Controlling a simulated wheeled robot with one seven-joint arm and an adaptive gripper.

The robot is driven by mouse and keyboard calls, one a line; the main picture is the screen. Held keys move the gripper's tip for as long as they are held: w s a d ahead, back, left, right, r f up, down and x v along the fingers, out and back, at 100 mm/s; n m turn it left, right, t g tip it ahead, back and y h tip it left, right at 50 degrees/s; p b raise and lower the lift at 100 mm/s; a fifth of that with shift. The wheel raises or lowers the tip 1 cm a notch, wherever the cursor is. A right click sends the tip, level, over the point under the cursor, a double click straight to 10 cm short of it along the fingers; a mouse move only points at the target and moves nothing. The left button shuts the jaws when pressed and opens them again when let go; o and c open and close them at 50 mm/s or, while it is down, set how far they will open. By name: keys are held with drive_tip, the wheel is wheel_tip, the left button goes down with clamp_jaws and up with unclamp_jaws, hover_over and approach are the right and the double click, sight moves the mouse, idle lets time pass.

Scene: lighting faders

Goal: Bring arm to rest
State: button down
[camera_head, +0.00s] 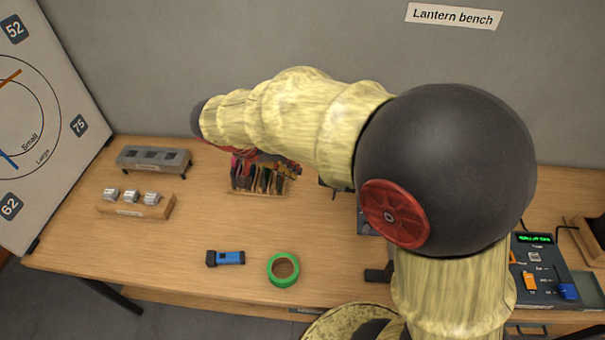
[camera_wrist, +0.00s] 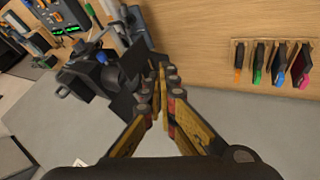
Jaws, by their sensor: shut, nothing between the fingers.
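My arm spans the middle of the head view, bent at a large dark joint, with its forearm reaching left above the bench. In the wrist view my gripper (camera_wrist: 163,82) is shut and empty, its two fingers meeting at the tips. In the head view the gripper is mostly hidden by the forearm. The lighting fader console (camera_head: 545,265) stands at the right of the bench, with a green display and orange and blue faders. My arm hides some of the bench to its left. Part of a console with a green display also shows at the upper left of the wrist view (camera_wrist: 62,15).
The wooden bench (camera_head: 200,220) holds a blue flashlight (camera_head: 226,258), green tape (camera_head: 283,270), a wooden block with light pieces (camera_head: 130,207), a grey block (camera_head: 153,159) and a tool rack (camera_head: 258,178). A large dial board (camera_head: 45,120) leans at the left.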

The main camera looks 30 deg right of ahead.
drive_tip(key=shift+s+a+r, duration=0.1)
drive_tip(key=shift+a+r, duration=0.2)
drive_tip(key=shift+r, duration=0.35)
